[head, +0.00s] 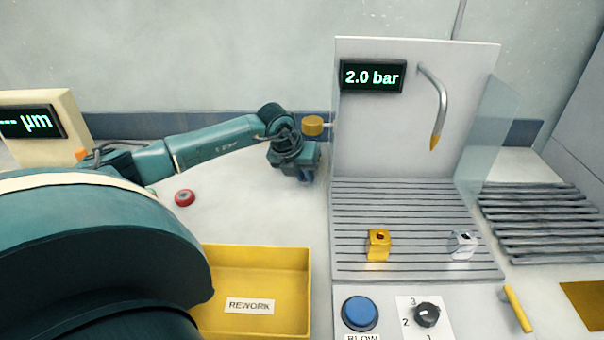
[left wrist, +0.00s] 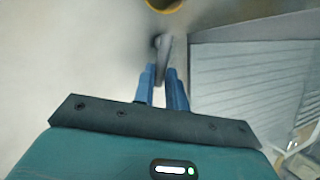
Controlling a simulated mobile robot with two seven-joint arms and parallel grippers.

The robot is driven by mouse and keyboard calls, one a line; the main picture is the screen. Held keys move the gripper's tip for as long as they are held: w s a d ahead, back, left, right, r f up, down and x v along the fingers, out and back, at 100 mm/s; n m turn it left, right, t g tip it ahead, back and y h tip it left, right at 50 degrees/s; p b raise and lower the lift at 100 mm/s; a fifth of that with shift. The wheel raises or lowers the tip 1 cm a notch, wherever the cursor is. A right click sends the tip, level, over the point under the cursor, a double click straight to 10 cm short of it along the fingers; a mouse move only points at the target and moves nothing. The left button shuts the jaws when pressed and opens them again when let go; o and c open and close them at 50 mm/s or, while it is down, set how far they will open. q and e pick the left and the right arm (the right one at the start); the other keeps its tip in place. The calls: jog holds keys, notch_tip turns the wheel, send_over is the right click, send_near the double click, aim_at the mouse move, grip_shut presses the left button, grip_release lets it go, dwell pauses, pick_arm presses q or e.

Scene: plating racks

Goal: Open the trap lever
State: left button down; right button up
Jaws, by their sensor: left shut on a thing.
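My left gripper (head: 305,180) is beside the left wall of the rinse station, near a yellow knob (head: 312,125) that sticks out from that wall. In the left wrist view, the blue fingers (left wrist: 165,90) are shut on a short grey lever (left wrist: 163,50), which looks like the trap lever. The lever lies between the fingertips and extends beyond them. A yellow rounded part (left wrist: 165,4) shows just past the lever's far end, cut off by the top edge. In the head view the lever is hidden behind the gripper. My right gripper is not in view.
The station has a slatted deck (head: 415,195) with a gold block (head: 378,244) and a silver block (head: 464,244) on it. A yellow REWORK tray (head: 295,262), a red button (head: 185,198), a blue button (head: 360,313) and a yellow handle (head: 517,309) are nearby.

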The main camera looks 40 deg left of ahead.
pick_arm(q)
jog(key=shift+w+d+n+y+b, duration=0.1)
jog(key=shift+d+n+y+b, duration=0.15)
jog(key=shift+n, duration=0.35)
jog(key=shift+w+d+n+y+b, duration=0.1)
jog(key=shift+d+n+y+b, duration=0.15)
jog(key=shift+n, duration=0.35)
jog(key=c, duration=1.4)
grip_release()
jog(key=shift+c, duration=0.2)
jog(key=shift+r, duration=0.1)
jog(key=a+b+v, duration=0.1)
jog(key=v, duration=1.2)
jog(key=shift+d, duration=0.45)
